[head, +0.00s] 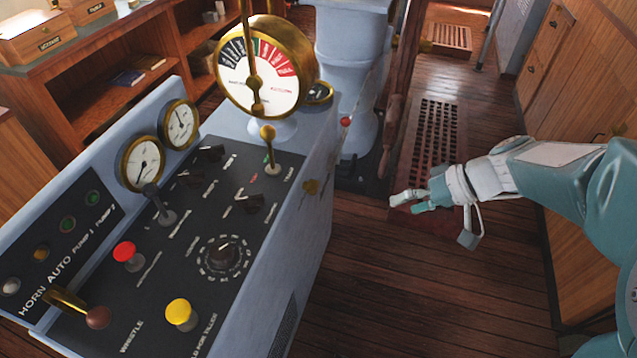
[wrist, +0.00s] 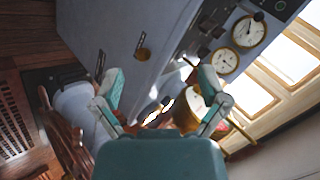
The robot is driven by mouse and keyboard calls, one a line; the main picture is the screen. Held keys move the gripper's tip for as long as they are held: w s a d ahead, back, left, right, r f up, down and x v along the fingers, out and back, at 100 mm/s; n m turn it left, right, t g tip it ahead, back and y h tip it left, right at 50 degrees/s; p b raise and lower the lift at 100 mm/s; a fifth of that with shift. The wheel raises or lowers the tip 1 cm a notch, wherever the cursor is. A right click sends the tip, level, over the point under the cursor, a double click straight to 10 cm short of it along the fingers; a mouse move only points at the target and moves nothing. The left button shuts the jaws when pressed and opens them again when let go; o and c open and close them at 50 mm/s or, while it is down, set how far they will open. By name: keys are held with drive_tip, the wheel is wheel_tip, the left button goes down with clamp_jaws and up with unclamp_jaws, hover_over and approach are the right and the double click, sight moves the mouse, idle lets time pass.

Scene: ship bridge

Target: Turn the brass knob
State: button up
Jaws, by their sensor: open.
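A small brass knob (head: 312,187) sits on the right side face of the blue-grey console (head: 300,235). In the wrist view the brass knob (wrist: 143,54) shows on the console's flat side, beyond the fingertips and a little left of the middle between them. A dark slot or handle lies beside it there. My gripper (head: 412,202) is to the right of the console, apart from it, above the floor. In the wrist view my gripper (wrist: 161,80) has its two fingers spread wide with nothing between them. The gripper does not touch the knob.
The console top carries a red button (head: 125,251), a yellow button (head: 179,312), levers and gauges. A brass telegraph dial (head: 262,72) rises at its far end. A dark red grating (head: 433,145) lies on the floor. Wooden cabinets (head: 575,60) line the right; floor between is clear.

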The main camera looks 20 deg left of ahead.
drive_tip(key=w+a+f+n+g+y, duration=0.1)
drive_tip(key=w+a+f+n+y, duration=0.1)
drive_tip(key=w+a+f+y, duration=0.5)
drive_tip(key=t+y, duration=0.2)
approach(316, 187)
drive_tip(key=a, duration=0.3)
drive_tip(key=a+f, duration=0.1)
drive_tip(key=a, duration=0.6)
drive_tip(key=shift+w+a+f, duration=0.2)
drive_tip(key=shift+a, duration=0.15)
drive_tip(key=shift+c, duration=0.3)
drive_tip(key=c, duration=1.1)
